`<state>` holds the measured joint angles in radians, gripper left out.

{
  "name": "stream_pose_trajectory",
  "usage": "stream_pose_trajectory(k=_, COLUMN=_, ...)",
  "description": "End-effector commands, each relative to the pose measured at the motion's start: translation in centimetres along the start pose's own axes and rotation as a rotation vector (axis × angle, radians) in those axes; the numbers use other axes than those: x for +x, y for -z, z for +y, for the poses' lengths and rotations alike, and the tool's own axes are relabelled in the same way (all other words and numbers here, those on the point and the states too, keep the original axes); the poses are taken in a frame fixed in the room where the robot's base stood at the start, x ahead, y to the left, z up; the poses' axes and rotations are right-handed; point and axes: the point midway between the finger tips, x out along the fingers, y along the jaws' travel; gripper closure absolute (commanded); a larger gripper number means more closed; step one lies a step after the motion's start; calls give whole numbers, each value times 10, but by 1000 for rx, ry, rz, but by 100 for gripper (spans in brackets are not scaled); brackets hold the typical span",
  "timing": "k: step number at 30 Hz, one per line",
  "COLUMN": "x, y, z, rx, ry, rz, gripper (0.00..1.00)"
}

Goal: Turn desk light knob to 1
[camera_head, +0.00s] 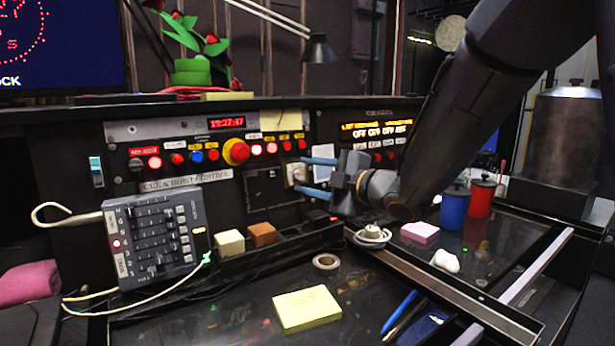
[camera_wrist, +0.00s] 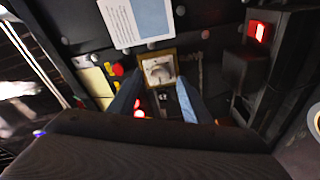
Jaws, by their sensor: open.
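The desk light knob (camera_head: 296,174) is a pale dial on the black control panel, right of a dark square plate. In the wrist view the knob (camera_wrist: 159,70) shows as a silvery dial in a brass-coloured square frame; its exact setting is too small to read. My gripper (camera_head: 308,176) has two blue fingers pointing left at the panel, one above and one below the knob's level. In the wrist view my gripper (camera_wrist: 159,83) is open, with the knob between and just beyond the fingertips. I cannot tell whether the fingers touch it.
Red and blue buttons and a large red emergency button (camera_head: 236,152) line the panel to the left. A desk lamp (camera_head: 319,48) stands behind.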

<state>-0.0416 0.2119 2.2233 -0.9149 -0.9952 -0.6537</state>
Motion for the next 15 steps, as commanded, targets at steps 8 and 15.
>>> stream_pose_trajectory(k=8, x=-45, y=-1, z=1, rx=-2, ry=-3, rz=-3, gripper=56)
stream_pose_trajectory(k=15, x=-69, y=-1, z=0, rx=0, ry=-1, rz=-2, gripper=56)
